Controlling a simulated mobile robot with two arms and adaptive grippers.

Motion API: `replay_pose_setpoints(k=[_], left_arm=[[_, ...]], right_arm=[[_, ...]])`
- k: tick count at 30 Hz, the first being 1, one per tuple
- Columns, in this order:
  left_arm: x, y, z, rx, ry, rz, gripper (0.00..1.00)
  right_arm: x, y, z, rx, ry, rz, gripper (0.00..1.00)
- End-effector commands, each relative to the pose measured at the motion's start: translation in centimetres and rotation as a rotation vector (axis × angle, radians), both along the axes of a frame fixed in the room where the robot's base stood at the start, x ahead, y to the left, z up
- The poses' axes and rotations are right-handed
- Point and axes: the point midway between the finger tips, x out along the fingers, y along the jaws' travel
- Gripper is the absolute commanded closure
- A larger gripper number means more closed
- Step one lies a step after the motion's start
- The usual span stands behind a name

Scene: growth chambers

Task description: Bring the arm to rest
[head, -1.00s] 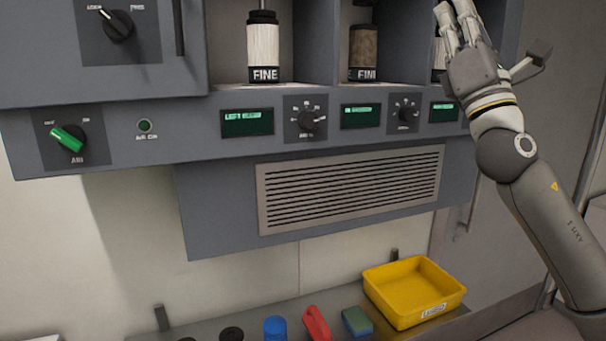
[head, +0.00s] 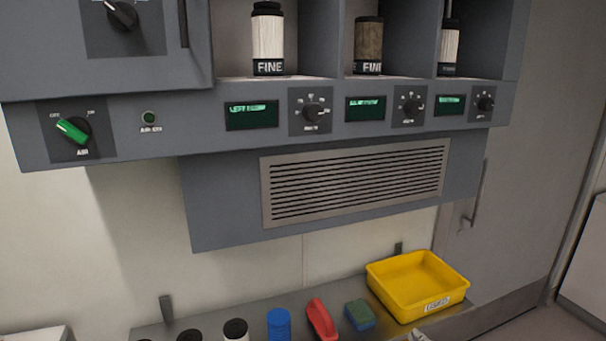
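Neither of my grippers can be made out in the head view, and no arm crosses the scene. A small pale sliver (head: 418,337) shows at the bottom edge below the yellow tray; I cannot tell what it is. The grey chamber unit (head: 225,205) stands unobstructed in front of me.
Bottles labelled FINE (head: 268,40) stand in the bays, above a panel with knobs and green displays (head: 251,115). On the metal shelf below are a yellow tray (head: 418,286), a green-blue sponge (head: 360,315), a red object (head: 321,318), a blue-capped item (head: 278,324) and dark-capped containers (head: 236,331).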

Motion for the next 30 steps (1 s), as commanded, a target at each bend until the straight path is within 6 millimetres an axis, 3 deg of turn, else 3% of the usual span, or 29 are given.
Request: replay_pose_setpoints(k=[1,3,9,19,26,30], left_arm=[[0.0,0.0,0.0,0.000,0.000,0.000,0.50],[0.0,0.0,0.0,0.000,0.000,0.000,0.50],[0.0,0.0,0.0,0.000,0.000,0.000,0.50],[0.0,-0.1,0.0,-0.001,0.000,0.000,0.50],[0.0,-0.1,0.0,-0.001,0.000,0.000,0.50],[0.0,-0.1,0.0,-0.001,0.000,0.000,0.50]], right_arm=[[-2.4,0.2,-2.7,0.069,0.076,-0.025,1.00],[-5.7,0.6,-5.8,0.165,0.179,-0.068,1.00],[-15.3,1.6,-12.2,0.382,0.443,-0.205,1.00],[-27.6,3.0,-16.2,0.583,0.745,-0.407,1.00],[-26.0,3.1,-22.1,0.574,0.767,-0.410,1.00],[-25.6,3.3,-26.5,0.568,0.784,-0.412,1.00]])
